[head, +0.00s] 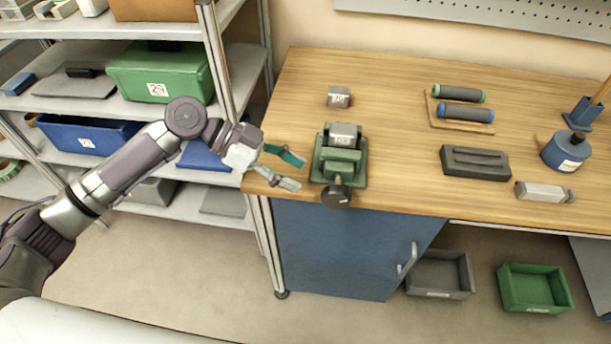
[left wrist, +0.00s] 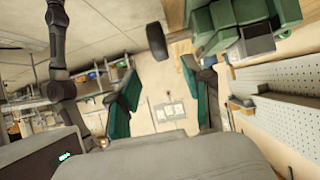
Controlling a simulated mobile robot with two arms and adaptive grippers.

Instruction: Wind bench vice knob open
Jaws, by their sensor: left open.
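The green bench vice (head: 340,160) stands near the front left edge of the wooden bench. Its dark round knob (head: 337,196) faces the front, at the bench edge. A grey block (head: 343,134) sits at the top of the vice, seemingly between its jaws. My left gripper (head: 295,170) is open and empty, just left of the vice and apart from the knob. In the left wrist view the knob (left wrist: 157,41) and the green vice (left wrist: 240,20) show beyond the open fingers. My right gripper is in neither view.
A second grey block (head: 339,96) lies behind the vice. To the right are the two rollers on a board (head: 462,128), a dark grey block (head: 475,162) and a blue container (head: 567,150). A shelf post (head: 215,60) stands left of the bench.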

